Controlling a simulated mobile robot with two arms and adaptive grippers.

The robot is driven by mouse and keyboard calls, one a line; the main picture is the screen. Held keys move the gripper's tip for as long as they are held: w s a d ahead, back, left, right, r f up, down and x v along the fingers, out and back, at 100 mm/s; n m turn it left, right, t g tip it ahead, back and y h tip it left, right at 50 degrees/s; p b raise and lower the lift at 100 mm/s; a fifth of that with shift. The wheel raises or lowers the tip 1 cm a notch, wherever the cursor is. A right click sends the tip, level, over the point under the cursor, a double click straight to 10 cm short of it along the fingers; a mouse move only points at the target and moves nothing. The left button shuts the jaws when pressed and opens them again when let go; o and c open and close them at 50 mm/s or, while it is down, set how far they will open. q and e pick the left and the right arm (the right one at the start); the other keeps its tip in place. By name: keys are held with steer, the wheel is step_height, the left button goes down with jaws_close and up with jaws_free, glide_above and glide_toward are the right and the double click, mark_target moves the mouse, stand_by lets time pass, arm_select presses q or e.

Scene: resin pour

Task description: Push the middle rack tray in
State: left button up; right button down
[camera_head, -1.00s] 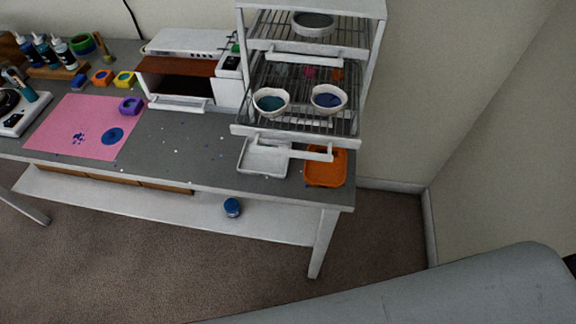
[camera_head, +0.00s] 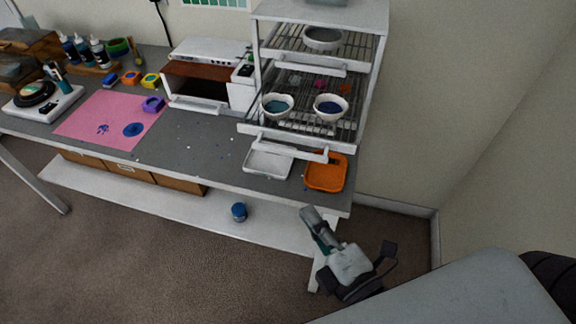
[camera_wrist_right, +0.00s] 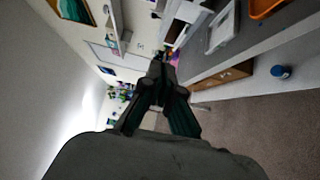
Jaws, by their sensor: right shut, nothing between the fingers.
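A white rack stands at the right end of the table. Its pulled-out wire tray (camera_head: 293,125) carries two white bowls, one with teal contents (camera_head: 277,106) and one with blue (camera_head: 331,107). This tray's white front handle (camera_head: 286,145) juts out over the table edge area. A higher wire tray (camera_head: 290,42) holds another bowl (camera_head: 322,38). My right gripper (camera_head: 308,216) is shut and empty, below and in front of the rack, apart from the tray. The wrist view shows its closed dark fingers (camera_wrist_right: 157,75). My left gripper is out of view.
A white dish (camera_head: 268,163) and an orange dish (camera_head: 325,173) sit on the table below the tray. A small oven (camera_head: 205,75) stands left of the rack. A blue jar (camera_head: 239,212) is on the lower shelf. Open floor lies in front.

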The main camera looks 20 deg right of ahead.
steer(key=w, duration=0.2)
steer(key=p, duration=0.3)
glide_toward(282, 152)
steer(key=w+a, duration=0.3)
steer(key=a, duration=0.1)
steer(key=w+d, duration=0.1)
steer(key=w+d+p, duration=0.1)
steer(key=shift+w+d, duration=0.1)
steer(key=shift+w, duration=0.15)
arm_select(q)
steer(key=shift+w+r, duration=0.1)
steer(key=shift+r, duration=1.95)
arm_select(e)
steer(key=shift+w+d+f, duration=0.15)
steer(key=shift+w+d, duration=0.1)
steer(key=shift+w, duration=0.05)
